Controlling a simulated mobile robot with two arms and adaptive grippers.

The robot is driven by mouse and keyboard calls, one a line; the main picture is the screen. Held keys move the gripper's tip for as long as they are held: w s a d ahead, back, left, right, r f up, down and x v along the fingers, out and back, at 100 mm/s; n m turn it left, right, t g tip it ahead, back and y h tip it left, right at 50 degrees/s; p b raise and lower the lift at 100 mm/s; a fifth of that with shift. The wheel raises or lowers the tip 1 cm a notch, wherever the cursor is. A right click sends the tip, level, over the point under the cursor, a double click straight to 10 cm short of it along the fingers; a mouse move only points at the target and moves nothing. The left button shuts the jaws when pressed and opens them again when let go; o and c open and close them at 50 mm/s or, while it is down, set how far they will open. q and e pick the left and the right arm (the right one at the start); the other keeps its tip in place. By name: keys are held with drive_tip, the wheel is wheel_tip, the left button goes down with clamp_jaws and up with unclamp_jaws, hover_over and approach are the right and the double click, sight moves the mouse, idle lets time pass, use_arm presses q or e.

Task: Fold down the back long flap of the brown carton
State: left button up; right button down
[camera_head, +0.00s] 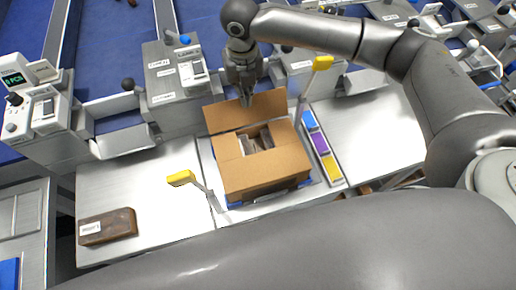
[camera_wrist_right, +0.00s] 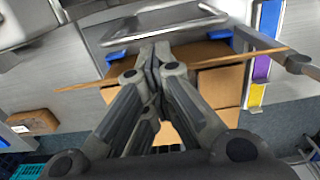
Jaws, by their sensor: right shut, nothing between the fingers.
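The brown carton (camera_head: 262,181) stands on the metal bench in the middle of the head view. Its front and side flaps lie inward around a middle gap, where grey and brown contents show. The back long flap (camera_head: 222,116) stands up and leans away at the carton's rear. My right gripper (camera_head: 246,104) is shut and empty, fingers down, at the top edge of this flap. In the right wrist view the shut fingers (camera_wrist_right: 153,50) overlap the flap (camera_wrist_right: 97,82); whether they touch it I cannot tell. My left gripper is not in view.
Yellow-topped levers (camera_head: 181,178) (camera_head: 322,63) stand left and right of the carton. Blue, purple and yellow blocks (camera_head: 320,145) lie to its right. A brown box (camera_head: 107,227) lies at front left. Grey machines (camera_head: 175,88) line the back. Bare bench (camera_head: 130,190) is free at left.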

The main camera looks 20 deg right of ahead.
drive_tip(key=s+f+p, duration=0.1)
drive_tip(key=s+p, duration=0.3)
drive_tip(key=s, duration=0.4)
drive_tip(key=shift+s+p, duration=0.2)
drive_tip(key=shift+p, duration=0.1)
idle(0.4)
drive_tip(key=shift+s+f, duration=0.1)
drive_tip(key=shift+f, duration=0.05)
wheel_tip(320, 180, up, 11)
drive_tip(key=p, duration=0.2)
idle(1.0)
